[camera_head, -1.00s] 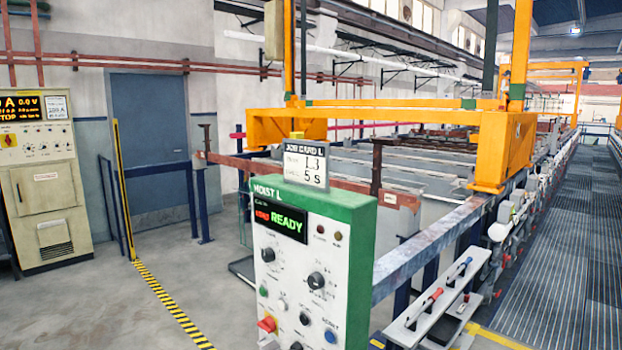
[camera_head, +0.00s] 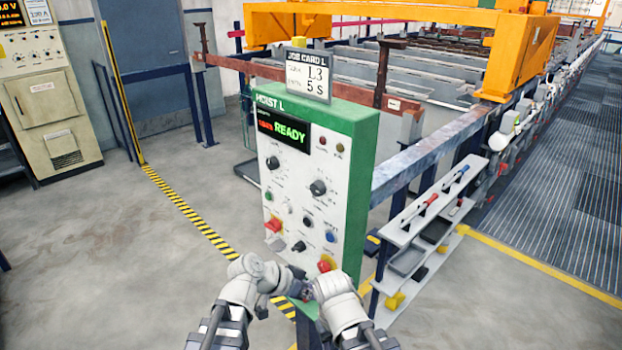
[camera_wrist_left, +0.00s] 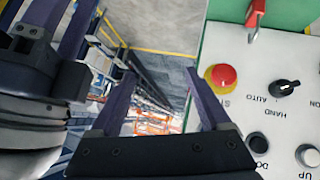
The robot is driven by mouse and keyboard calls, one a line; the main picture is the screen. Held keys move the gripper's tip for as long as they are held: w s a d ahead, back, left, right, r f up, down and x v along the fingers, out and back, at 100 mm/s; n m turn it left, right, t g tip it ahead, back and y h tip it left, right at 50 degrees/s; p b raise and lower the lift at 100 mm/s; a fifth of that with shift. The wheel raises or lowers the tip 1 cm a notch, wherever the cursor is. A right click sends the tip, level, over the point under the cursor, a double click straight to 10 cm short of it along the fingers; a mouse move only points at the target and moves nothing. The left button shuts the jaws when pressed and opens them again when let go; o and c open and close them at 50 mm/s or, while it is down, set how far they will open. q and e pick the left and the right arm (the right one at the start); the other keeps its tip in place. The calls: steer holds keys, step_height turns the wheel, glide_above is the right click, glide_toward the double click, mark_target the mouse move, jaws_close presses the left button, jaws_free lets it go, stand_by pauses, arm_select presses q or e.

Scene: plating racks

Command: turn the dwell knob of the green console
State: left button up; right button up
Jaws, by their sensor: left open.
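The green console (camera_head: 366,125) has a white front marked HOIST L and a display (camera_head: 284,131) with READY in green. A small upper-left knob (camera_head: 272,163) and a larger black knob (camera_head: 318,187) are on its front. Their labels are too small to read, so I cannot tell which is dwell. My left gripper (camera_head: 283,278) is low in front of the console. In the left wrist view its jaws (camera_wrist_left: 160,78) are apart and empty, beside the panel's red button (camera_wrist_left: 221,76) and HAND/AUTO knob (camera_wrist_left: 285,88). My right gripper (camera_head: 322,287) is low at the console's bottom; its jaws are unclear.
A job card (camera_head: 308,76) reading L3 and 5 s stands on the console. A shelf stand (camera_head: 400,240) with handled tools is close on the right. The orange hoist frame (camera_head: 390,30) and tanks are behind. Floor to the left is clear past a striped line (camera_head: 188,210).

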arm_select(q)
steer(key=w+a+r+t+h+p, duration=0.2)
steer(key=w+r+t+h, duration=0.15)
steer(key=w+r, duration=0.45)
steer(key=t+p, duration=0.1)
steer(key=t, duration=0.5)
glide_toward(315, 191)
steer(key=w, duration=0.1)
steer(key=shift+x, duration=4.05)
steer(key=shift+s+d, duration=0.15)
steer(key=shift+s, duration=0.05)
jaws_close()
